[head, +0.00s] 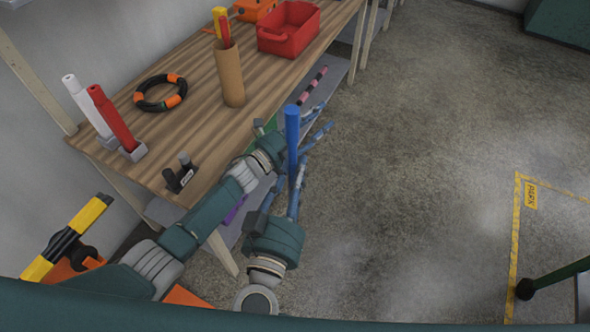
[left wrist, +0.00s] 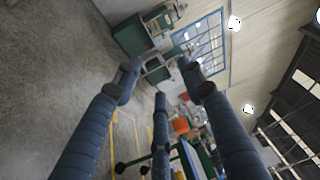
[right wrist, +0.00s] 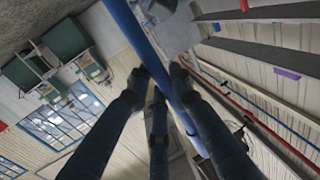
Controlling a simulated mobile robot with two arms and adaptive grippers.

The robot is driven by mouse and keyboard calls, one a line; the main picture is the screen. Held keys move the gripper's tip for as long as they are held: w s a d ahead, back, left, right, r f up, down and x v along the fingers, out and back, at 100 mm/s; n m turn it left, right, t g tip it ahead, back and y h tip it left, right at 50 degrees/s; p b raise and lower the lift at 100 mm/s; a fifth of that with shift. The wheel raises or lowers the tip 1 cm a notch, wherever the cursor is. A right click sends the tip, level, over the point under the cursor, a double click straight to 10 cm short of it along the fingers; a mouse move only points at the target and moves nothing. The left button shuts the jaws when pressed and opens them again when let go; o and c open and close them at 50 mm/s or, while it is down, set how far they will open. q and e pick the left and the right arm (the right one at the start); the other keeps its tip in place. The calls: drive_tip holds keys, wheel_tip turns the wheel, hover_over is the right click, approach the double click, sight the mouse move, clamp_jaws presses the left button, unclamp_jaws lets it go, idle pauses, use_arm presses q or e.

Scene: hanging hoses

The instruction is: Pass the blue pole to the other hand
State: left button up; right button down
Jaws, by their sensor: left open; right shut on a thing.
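The blue pole (head: 292,130) stands nearly upright beside the table's front edge in the head view. My right gripper (head: 297,180) is below and shut on its lower part. In the right wrist view the pole (right wrist: 138,35) runs slantwise between the fingertips (right wrist: 160,78). My left gripper (head: 319,124) is higher, at the pole's upper part, with its fingers spread and reaching past the pole to the right. The left wrist view shows these fingers (left wrist: 160,75) open, with no pole seen between them. Whether they touch the pole is unclear.
The wooden table (head: 190,95) holds a red bin (head: 288,30), a brown tube holder (head: 230,78), a black-orange ring (head: 160,93) and red and white rods. A black-pink striped rod (head: 314,85) is on the lower shelf.

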use_arm(q)
drive_tip(key=s+a+f+n+g+y, duration=0.1)
drive_tip(key=s+a+f+n+y, duration=0.35)
drive_tip(key=f, duration=0.75)
drive_tip(key=s+a+f+n+g+y, duration=0.2)
drive_tip(key=s+a+f+n, duration=0.4)
drive_tip(key=s+f, duration=0.5)
drive_tip(key=s+a+f+n+g+y, duration=0.1)
drive_tip(key=s+a+f+n+y, duration=0.4)
drive_tip(key=f, duration=0.9)
drive_tip(key=s+a+f+n+g, duration=0.2)
drive_tip(key=s+f, duration=0.3)
drive_tip(key=s, duration=0.8)
drive_tip(key=s+a+f+n+g+y, duration=0.1)
drive_tip(key=s+a+f+n+g, duration=0.2)
drive_tip(key=s, duration=1.1)
drive_tip(key=s+a+f+n+g+y, duration=0.1)
drive_tip(key=s+a+f+n+g, duration=0.2)
drive_tip(key=s+f, duration=0.4)
drive_tip(key=s+a, duration=0.1)
drive_tip(key=s, duration=0.5)
drive_tip(key=shift+s+f+g, duration=0.2)
drive_tip(key=shift+f+g, duration=0.05)
drive_tip(key=shift+g, duration=0.15)
drive_tip(key=shift+a, duration=0.1)
